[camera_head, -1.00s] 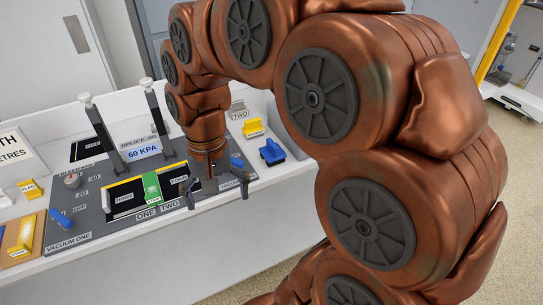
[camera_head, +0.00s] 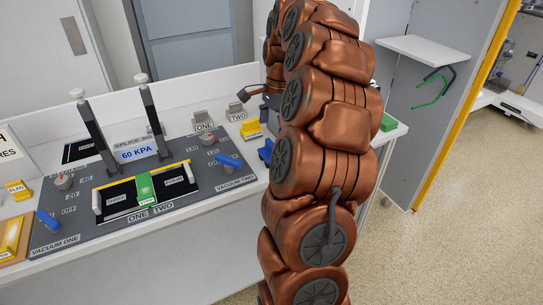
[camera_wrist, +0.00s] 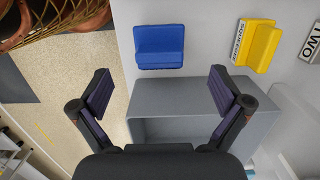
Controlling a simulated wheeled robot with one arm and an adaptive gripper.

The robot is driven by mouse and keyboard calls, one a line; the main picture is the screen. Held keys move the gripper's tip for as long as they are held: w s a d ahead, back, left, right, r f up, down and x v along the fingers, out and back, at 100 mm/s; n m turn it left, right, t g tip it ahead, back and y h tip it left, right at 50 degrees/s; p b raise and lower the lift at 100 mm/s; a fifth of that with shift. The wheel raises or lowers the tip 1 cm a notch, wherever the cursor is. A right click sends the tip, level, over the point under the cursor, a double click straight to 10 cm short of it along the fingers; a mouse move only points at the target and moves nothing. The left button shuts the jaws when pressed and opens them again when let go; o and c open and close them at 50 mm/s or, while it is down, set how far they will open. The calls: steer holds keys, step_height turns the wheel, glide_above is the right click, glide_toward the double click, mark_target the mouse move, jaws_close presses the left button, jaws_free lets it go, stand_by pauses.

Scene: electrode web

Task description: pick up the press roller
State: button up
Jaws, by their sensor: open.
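My gripper (camera_wrist: 161,92) is open and empty in the wrist view, its two dark fingers wide apart. An open-fronted grey box (camera_wrist: 205,92) lies beyond and between the fingers. A blue stepped block (camera_wrist: 159,47) is on the white bench above the box in that view, apart from the fingers. In the head view the blue block (camera_head: 265,151) is partly behind my arm, and only a bit of my gripper (camera_head: 250,93) shows. I cannot make out anything labelled as the press roller; the box's inside is mostly in shadow.
A yellow squeegee block (camera_wrist: 258,46) stands right of the blue block. In the head view, the splice jig (camera_head: 105,222) with two upright dark posts fills the bench's left. A green item (camera_head: 388,122) lies at the bench's right end, below a white wall shelf (camera_head: 425,50).

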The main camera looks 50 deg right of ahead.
mark_target(270, 144)
steer(key=shift+a+f+p, duration=0.2)
steer(key=shift+f+p, duration=0.2)
steer(key=shift+f, duration=1.5)
steer(key=shift+a+f+p, duration=0.2)
steer(key=shift+f+p, duration=0.2)
steer(key=shift+f, duration=1.5)
steer(key=c, duration=1.4)
steer(key=shift+w+r+b, duration=0.1)
steer(key=shift+r+b, duration=0.45)
steer(key=shift+r, duration=1.25)
steer(key=s+a+b, duration=0.1)
steer(key=s, duration=0.4)
steer(key=s+a+r, duration=0.1)
steer(key=s+a, duration=0.1)
steer(key=s, duration=0.3)
steer(key=s+a+b, duration=0.1)
steer(key=s+a, duration=0.1)
steer(key=s, duration=0.3)
steer(key=shift+s+r+b, duration=0.1)
steer(key=shift+r+b, duration=0.1)
steer(key=shift+b, duration=0.15)
